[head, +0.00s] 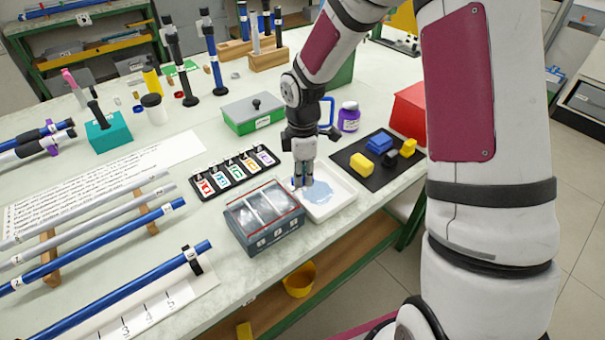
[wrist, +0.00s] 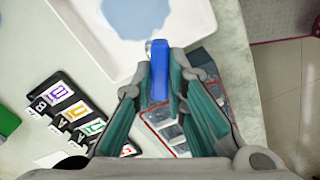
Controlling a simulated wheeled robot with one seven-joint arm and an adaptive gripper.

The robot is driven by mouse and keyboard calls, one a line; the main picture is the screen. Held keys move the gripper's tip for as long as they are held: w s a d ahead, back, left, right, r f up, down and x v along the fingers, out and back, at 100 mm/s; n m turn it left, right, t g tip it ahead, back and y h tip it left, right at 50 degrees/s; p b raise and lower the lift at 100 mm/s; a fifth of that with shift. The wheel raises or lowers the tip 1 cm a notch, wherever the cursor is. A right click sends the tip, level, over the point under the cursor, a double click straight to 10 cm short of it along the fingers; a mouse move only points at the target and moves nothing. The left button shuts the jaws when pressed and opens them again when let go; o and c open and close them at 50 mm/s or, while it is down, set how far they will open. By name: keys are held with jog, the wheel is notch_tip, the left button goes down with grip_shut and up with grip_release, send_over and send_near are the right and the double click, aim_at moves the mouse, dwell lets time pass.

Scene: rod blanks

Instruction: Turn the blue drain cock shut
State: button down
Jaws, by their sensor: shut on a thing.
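The blue drain cock (wrist: 159,72) shows in the wrist view as a blue lever between my fingertips, with a small metal part at its far end. My gripper (wrist: 160,85) is shut on this lever, one finger on each side. In the head view my gripper (head: 303,182) points down at the near left part of a white tray (head: 343,203), and only a bit of blue shows at its fingertips. A pale blue puddle (head: 320,191) lies in the tray. The cock's body and outlet are mostly hidden, so I cannot tell whether it is open.
A grey three-compartment box (head: 262,238) stands close to the tray's left. A black rack of lettered tags (head: 232,177) lies behind it. A black mat (head: 345,157) with yellow and blue blocks is to the right. A green box (head: 252,115) and a purple jar (head: 349,117) stand behind.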

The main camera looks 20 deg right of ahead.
jog(key=shift+m, duration=0.4)
jog(key=m, duration=0.4)
jog(key=shift+s+a+m, duration=0.15)
jog(key=shift+s+m, duration=0.1)
jog(key=shift+m, duration=0.15)
jog(key=m, duration=0.6)
jog(key=shift+s+a, duration=0.2)
jog(key=shift+a, duration=0.05)
jog(key=shift+m, duration=0.4)
jog(key=c, duration=1.6)
grip_release()
